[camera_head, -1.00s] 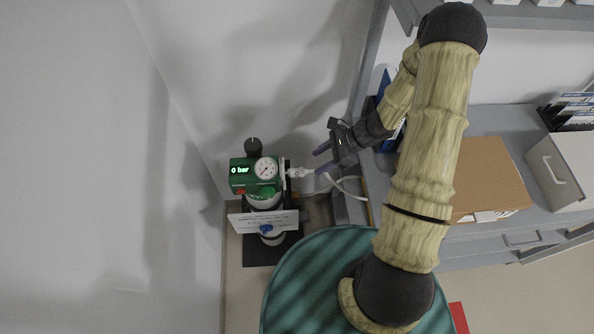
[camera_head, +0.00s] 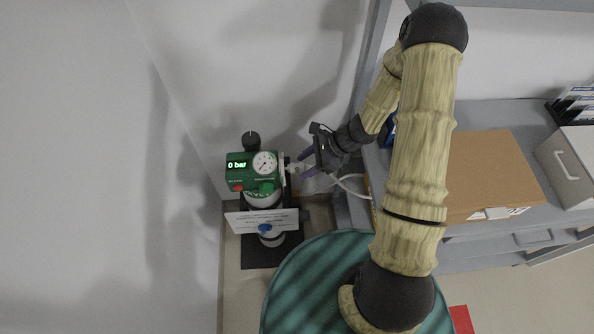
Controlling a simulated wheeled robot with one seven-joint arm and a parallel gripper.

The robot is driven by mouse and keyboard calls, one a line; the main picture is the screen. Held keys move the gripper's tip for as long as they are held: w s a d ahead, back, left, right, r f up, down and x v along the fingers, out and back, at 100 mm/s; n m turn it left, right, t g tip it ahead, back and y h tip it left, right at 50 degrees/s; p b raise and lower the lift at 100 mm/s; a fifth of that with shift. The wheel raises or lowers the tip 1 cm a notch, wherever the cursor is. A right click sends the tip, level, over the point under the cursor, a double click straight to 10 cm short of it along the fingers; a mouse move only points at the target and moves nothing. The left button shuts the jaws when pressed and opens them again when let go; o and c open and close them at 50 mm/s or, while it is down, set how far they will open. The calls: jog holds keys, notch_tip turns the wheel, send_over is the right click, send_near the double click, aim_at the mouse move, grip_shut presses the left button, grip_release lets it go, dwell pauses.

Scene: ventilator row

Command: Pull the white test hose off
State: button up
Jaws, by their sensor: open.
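The white test hose (camera_head: 352,178) runs from a white fitting (camera_head: 293,169) on the right side of the green test unit (camera_head: 238,181) and curves away to the right behind my gripper. My gripper (camera_head: 305,163) has purple fingers, which are open and stand on either side of the hose's connector end. I cannot tell whether they touch it. The unit's display reads "0 bar", and a round white gauge (camera_head: 265,164) sits beside it.
A white card (camera_head: 245,221) and a blue knob (camera_head: 264,228) are at the unit's lower front. A cardboard box (camera_head: 490,170) and a grey case (camera_head: 570,165) stand on the grey bench to the right. A white wall is close behind the unit.

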jog(key=shift+w+a+f, duration=0.15)
jog(key=shift+a+f, duration=0.1)
jog(key=shift+f, duration=0.05)
jog(key=shift+d, duration=0.2)
jog(key=shift+s+a, duration=0.25)
jog(key=shift+a, duration=0.05)
jog(key=shift+d, duration=0.1)
jog(key=shift+r, duration=0.1)
grip_shut()
